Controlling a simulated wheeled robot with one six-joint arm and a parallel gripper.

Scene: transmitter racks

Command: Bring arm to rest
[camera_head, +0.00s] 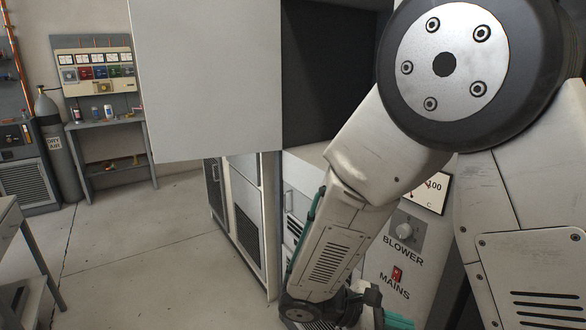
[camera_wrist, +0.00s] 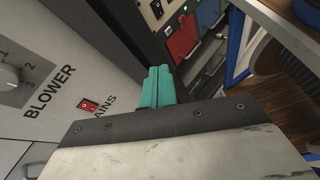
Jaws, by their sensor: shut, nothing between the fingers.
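My arm fills the right of the head view, with its upper joint close to the camera and the forearm sloping down to the lower middle. My gripper (camera_wrist: 158,87) has teal fingers, which lie together with nothing between them in the wrist view. In the head view the gripper (camera_head: 394,321) shows only partly at the bottom edge. It is near a pale panel with a BLOWER knob (camera_head: 404,231) and a red MAINS switch (camera_head: 397,275). The wrist view also shows the red switch (camera_wrist: 88,105), left of the fingers. I cannot tell the gap between fingers and panel.
A large grey cabinet door (camera_head: 207,80) stands open at upper middle. Colored modules (camera_wrist: 183,38) lie beyond the fingers in the wrist view. A gas cylinder (camera_head: 58,150) and a bench (camera_head: 110,127) stand at the back left. The floor (camera_head: 140,240) at left is clear.

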